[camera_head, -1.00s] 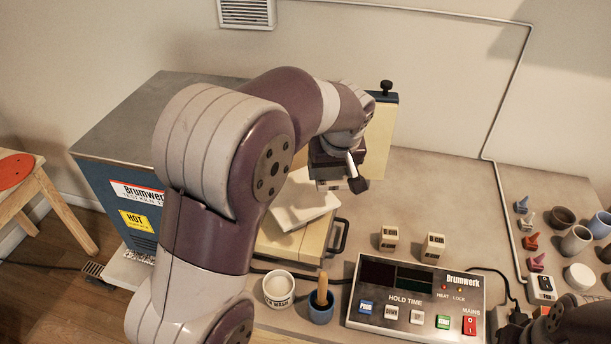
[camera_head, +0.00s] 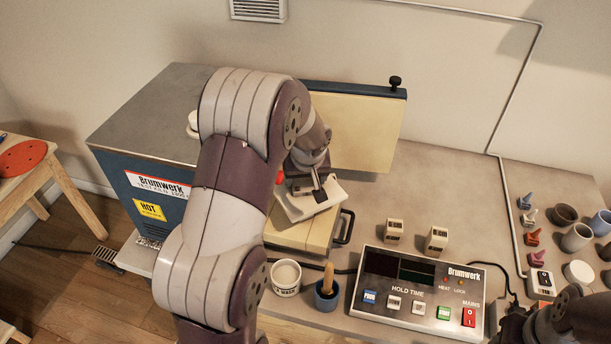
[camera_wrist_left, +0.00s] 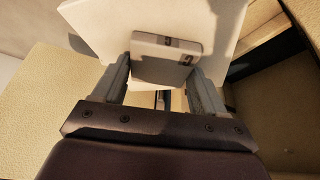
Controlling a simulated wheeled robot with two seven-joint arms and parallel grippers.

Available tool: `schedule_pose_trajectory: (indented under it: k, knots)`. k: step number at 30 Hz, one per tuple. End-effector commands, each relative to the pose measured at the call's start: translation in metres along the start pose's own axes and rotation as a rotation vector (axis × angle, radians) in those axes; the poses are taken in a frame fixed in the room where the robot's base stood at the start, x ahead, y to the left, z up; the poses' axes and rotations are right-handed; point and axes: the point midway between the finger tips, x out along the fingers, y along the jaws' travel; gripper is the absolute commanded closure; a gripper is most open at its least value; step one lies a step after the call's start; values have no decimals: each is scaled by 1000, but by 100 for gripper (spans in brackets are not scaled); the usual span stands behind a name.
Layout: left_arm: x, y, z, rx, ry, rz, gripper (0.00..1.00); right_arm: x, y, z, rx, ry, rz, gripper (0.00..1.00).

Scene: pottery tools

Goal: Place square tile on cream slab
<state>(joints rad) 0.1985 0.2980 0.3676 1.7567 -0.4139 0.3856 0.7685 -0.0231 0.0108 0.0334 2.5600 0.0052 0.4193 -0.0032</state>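The cream slab (camera_head: 296,209), a pale square plate, lies at an angle on a yellowish block with a handle in front of the kiln. My left gripper (camera_head: 318,192) is over it, pointing down. In the left wrist view, the square tile (camera_wrist_left: 165,62), small and off-white with dark "C" marks, sits between the fingers of my left gripper (camera_wrist_left: 160,80), which look closed on its sides. The slab (camera_wrist_left: 100,25) shows behind the tile; I cannot tell whether they touch. My right arm (camera_head: 570,322) shows only partly at the lower right; its finger opening is unclear.
The blue kiln (camera_head: 130,190) stands left, its cream-lined door (camera_head: 365,130) behind my left wrist. Two small marked blocks (camera_head: 394,229) (camera_head: 437,240), a control panel (camera_head: 420,293), a white cup (camera_head: 286,279) and a blue pot (camera_head: 326,297) are nearby. Several cones and pots stand right.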

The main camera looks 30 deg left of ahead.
Motion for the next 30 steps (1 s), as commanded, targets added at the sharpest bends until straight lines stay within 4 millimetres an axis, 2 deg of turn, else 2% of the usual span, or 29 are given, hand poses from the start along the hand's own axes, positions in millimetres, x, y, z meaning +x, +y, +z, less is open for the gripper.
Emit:
schedule_pose_trajectory:
  k: [1,2,9,13,24,30]
  knots:
    - [0,0,0,0,-1,0,11,0,0,0,0,0,0,58]
    - [0,0,0,0,-1,0,5,0,0,0,0,0,0,58]
    - [0,0,0,0,-1,0,5,-1,0,0,0,0,0,58]
    - [-10,0,-2,0,3,0,5,-2,0,0,0,0,0,58]
    - [-100,1,-1,0,4,2,5,7,0,1,0,0,0,58]
    - [-121,0,-1,0,0,-1,5,8,0,1,0,0,0,58]
